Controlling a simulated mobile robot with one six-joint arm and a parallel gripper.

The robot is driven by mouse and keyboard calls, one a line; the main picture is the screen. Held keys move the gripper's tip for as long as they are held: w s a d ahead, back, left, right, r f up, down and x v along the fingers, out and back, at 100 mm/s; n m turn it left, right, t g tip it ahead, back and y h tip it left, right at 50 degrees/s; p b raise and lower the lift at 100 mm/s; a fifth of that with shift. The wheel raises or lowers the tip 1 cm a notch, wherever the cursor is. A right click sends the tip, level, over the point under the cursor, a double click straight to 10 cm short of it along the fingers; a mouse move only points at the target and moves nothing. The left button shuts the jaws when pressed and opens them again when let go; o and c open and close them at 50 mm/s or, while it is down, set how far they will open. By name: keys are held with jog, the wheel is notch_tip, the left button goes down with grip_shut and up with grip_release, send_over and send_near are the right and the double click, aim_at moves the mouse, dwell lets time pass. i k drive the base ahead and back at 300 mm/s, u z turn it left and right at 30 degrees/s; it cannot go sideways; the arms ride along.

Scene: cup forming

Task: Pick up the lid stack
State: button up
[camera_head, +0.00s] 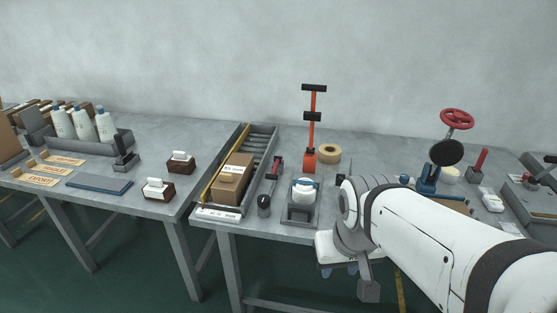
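No stack that I can name for certain as the lid stack shows. A small white rounded item (304,196) with a blue band across its top sits in a grey holder (303,214) near the front edge of the middle table. A short cream-white cylinder (449,174) stands further right, behind my arm. Either could be the lids. My arm reaches in from the lower right. A grey finger-like part of my gripper (368,288) hangs below the wrist, in front of the table edge and right of the grey holder. The rest of the gripper is hidden, so its opening is unclear.
Behind stand an orange post (311,145) and a tape roll (328,154). A red handwheel (457,119) rises at right. Bottles (84,125) stand on the left table.

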aim_at(304, 190)
jog(key=z, duration=0.05)
jog(key=i, duration=1)
jog(key=u, duration=0.05)
